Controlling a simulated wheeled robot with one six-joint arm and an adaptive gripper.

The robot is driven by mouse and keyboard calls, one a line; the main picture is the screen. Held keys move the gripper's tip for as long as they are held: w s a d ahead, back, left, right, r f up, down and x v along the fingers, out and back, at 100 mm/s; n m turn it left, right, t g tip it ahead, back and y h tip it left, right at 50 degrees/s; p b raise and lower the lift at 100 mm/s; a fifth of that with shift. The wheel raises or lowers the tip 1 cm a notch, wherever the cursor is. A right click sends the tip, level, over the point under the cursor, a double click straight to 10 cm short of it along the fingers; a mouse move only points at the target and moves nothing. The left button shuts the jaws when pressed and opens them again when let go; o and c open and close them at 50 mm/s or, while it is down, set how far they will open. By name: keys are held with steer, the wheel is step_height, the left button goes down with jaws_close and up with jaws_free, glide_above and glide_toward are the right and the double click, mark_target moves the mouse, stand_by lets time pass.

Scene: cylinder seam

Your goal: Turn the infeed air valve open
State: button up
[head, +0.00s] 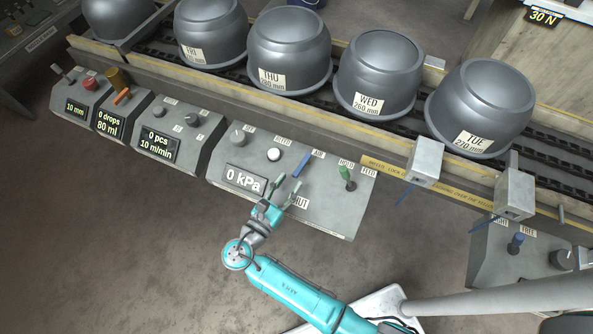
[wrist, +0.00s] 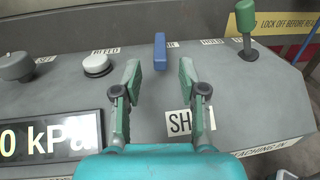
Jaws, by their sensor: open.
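The infeed air valve is a blue lever (head: 301,164) on the sloped grey panel with the "0 kPa" display (head: 245,179). An "AIR" label is beside it in the head view. In the wrist view the blue lever (wrist: 160,51) points up the picture, away from the "SHUT" label (wrist: 185,122), which my finger partly covers. My gripper (head: 288,184) is open and empty over the panel, short of the lever. In the wrist view my gripper's fingertips (wrist: 160,72) stand either side of the lever's near end. I cannot tell whether they touch it.
A white button (wrist: 97,65) marked "BLEED" and a grey knob (wrist: 15,67) are left of the lever. A green-handled lever (head: 345,174) marked "HOLD" and "FEED" stands to the right. Grey pots (head: 288,50) line the conveyor behind. The floor in front is clear.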

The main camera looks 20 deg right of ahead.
mark_target(294, 175)
steer(key=shift+v, duration=1.95)
steer(key=x, duration=0.9)
steer(key=shift+w+d+r, duration=0.15)
steer(key=shift+d+r, duration=0.05)
jaws_close()
